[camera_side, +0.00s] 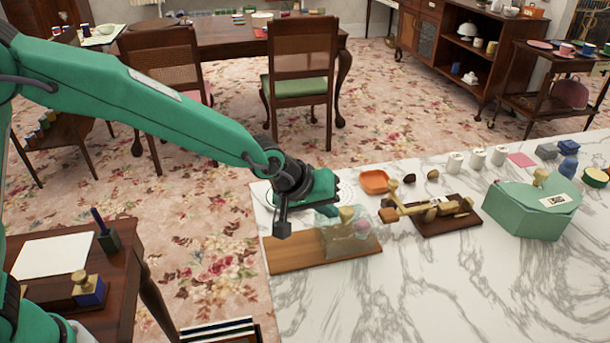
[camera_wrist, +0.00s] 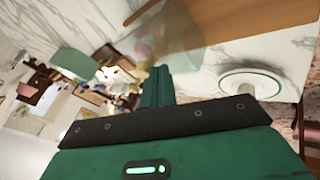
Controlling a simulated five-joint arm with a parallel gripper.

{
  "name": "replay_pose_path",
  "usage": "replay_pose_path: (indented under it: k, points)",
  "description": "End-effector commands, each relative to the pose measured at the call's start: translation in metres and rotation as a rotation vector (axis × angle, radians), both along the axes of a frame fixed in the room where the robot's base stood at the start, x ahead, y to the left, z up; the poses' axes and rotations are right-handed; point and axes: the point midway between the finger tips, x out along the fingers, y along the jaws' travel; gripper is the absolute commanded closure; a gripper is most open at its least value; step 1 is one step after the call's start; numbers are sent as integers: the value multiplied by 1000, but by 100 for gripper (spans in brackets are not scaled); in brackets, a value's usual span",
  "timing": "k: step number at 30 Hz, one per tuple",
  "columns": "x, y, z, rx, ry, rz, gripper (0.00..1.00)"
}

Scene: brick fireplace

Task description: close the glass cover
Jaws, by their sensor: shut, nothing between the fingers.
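The glass cover (camera_side: 336,243) is a clear, faintly greenish piece over the right part of a wooden board (camera_side: 290,258) on the marble table. A brass-coloured knob (camera_side: 346,213) and a pinkish round thing (camera_side: 362,228) show at it. I cannot tell its exact tilt. In the wrist view the cover (camera_wrist: 187,28) is a see-through patch near the top, beside the board (camera_wrist: 225,12). My gripper (camera_side: 328,210) is shut and empty, just left of the knob and close to the cover's upper edge. In the wrist view its fingers (camera_wrist: 157,85) are together. Contact with the cover is unclear.
An orange dish (camera_side: 374,181) lies behind the cover. A brass device on a dark board (camera_side: 445,222) and a green box (camera_side: 530,208) stand to the right. A round green-rimmed plate (camera_wrist: 250,84) shows in the wrist view. The marble in front is clear.

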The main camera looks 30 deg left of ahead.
Motion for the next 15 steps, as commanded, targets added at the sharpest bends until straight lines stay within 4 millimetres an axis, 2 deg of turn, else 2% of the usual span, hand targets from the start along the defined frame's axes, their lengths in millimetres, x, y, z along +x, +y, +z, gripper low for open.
replay_pose_path:
  k: [6,15]
  points:
    - [11,-12,0,-4,1,-3,100]
    - [13,-14,0,-6,-3,-5,100]
